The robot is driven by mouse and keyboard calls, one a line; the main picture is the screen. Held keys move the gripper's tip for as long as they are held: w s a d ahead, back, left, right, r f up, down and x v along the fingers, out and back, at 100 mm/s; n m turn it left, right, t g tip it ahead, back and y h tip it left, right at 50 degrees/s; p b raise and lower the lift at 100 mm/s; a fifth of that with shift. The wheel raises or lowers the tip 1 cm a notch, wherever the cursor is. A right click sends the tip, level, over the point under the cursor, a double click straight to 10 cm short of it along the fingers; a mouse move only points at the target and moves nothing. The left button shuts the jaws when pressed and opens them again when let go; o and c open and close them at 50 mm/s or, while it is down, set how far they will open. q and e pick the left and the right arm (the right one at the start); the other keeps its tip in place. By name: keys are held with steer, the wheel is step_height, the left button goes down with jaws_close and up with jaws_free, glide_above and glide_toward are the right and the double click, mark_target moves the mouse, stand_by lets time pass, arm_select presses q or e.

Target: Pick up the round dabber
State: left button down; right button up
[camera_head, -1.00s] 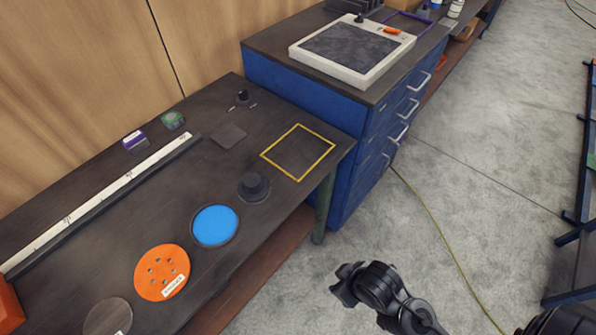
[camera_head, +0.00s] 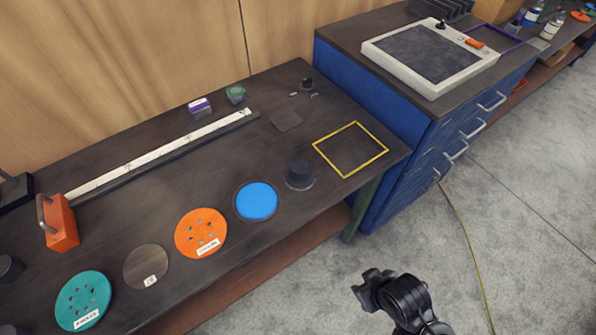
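A black round piece with a raised knob on a flat disc, which looks like the round dabber (camera_head: 299,174), stands upright on the dark bench between the blue disc and the yellow square outline. No gripper touches it. A black part of my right arm with the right gripper (camera_head: 368,291) shows at the lower right, over the floor in front of the bench and apart from the dabber. Its fingers are too dark and small to judge as open or shut. My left gripper is not seen.
A blue disc (camera_head: 257,201), orange disc (camera_head: 190,243), brown disc (camera_head: 146,266) and teal disc (camera_head: 73,306) line the bench front. A yellow outline (camera_head: 348,172) lies right of the dabber. A smaller black knob (camera_head: 307,85) stands behind. A blue cabinet (camera_head: 400,160) adjoins the bench.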

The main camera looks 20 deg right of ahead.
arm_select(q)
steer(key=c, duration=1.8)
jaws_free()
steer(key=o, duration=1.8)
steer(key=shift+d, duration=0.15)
